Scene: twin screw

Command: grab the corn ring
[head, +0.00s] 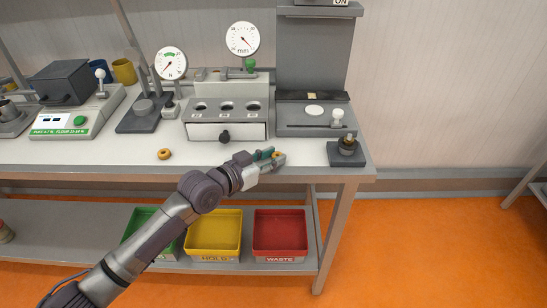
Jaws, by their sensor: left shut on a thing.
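A small orange-yellow ring (277,155) is between the fingers of my left gripper (274,158), at the front edge of the bench top. The gripper is shut on it and hides part of it. A second orange-yellow ring (164,154) lies flat on the bench to the left, apart from the gripper. The picture is too small to tell which of the two is the corn one. My right gripper is not in view.
Behind the gripper stands a grey box with several holes and a drawer (206,131). A dark post fixture (346,153) stands at right. Dial gauges (242,39) rise behind. Green, yellow and red bins (280,252) sit on the shelf below. The bench front between the rings is clear.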

